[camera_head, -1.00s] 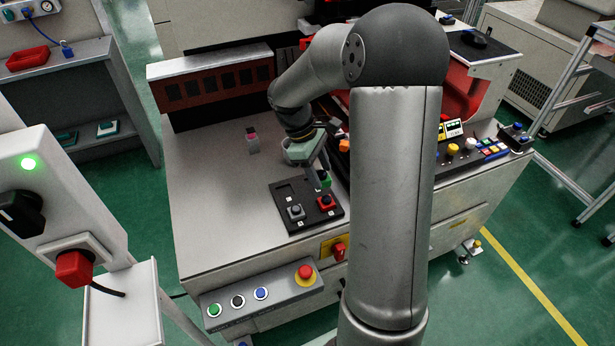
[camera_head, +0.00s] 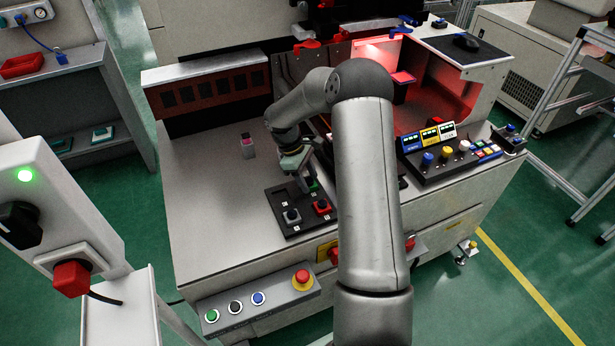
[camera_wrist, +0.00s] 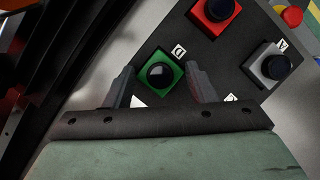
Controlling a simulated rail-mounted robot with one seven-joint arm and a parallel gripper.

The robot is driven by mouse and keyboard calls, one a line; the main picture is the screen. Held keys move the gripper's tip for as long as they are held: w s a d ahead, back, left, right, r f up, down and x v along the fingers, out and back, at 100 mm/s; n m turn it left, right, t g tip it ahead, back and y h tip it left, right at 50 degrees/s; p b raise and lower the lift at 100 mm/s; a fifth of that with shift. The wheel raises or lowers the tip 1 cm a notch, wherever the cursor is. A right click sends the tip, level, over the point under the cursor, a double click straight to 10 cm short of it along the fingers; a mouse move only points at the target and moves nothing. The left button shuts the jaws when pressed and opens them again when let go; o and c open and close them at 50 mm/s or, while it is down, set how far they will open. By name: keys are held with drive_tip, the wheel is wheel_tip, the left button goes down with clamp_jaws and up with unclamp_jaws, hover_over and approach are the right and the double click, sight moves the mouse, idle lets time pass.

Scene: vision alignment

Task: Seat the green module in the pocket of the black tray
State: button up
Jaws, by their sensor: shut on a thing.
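The black tray (camera_head: 276,198) lies on the grey bench top and also shows in the wrist view (camera_wrist: 215,62). A grey module (camera_head: 292,216) and a red module (camera_head: 322,207) sit on its near side. The green module (camera_wrist: 161,72), square with a black round top, is between the fingers of my gripper (camera_wrist: 162,84) in the wrist view, beside a "D" label. In the head view the green module (camera_head: 314,187) is partly hidden by my gripper (camera_head: 306,184) at the tray's far right corner. I cannot tell whether it is fully down in a pocket.
A small container with a pink top (camera_head: 248,146) stands behind the tray. A control panel with coloured knobs (camera_head: 447,154) is to the right, a button box (camera_head: 258,298) at the front edge. The bench left of the tray is clear.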

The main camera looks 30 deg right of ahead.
drive_tip(key=shift+f, duration=0.1)
drive_tip(key=o, duration=1)
drive_tip(key=shift+c, duration=0.2)
